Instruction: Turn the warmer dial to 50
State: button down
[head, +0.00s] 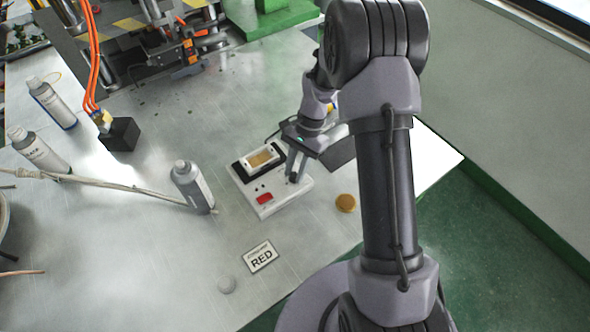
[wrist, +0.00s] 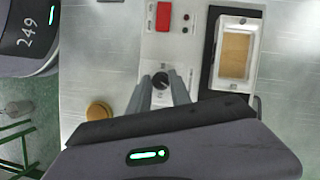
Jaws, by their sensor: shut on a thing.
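The warmer (head: 272,204) is a white box on the metal table, with a red switch (head: 264,198) at its front and a framed tan pad (head: 262,158) on top. In the wrist view its dial (wrist: 161,79) is a small dark round knob on the white panel. My gripper (wrist: 161,88) reaches down to the dial with its two grey fingers on either side of it, shut on it. The dial's scale marks are too small to read, so its setting cannot be told. In the head view my gripper (head: 293,172) largely hides the dial.
A brass-coloured disc (head: 345,203) lies right of the warmer. A grey bottle (head: 193,188) stands to its left, with more bottles (head: 52,103) farther left. A card reading RED (head: 261,257) lies in front. A press (head: 150,35) stands at the back.

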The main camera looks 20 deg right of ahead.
jog(key=shift+m, duration=0.3)
jog(key=c, duration=1.2)
grip_release()
jog(key=p+v, duration=0.5)
jog(key=v, duration=1.2)
jog(key=shift+d+r, duration=0.2)
jog(key=shift+s, duration=0.1)
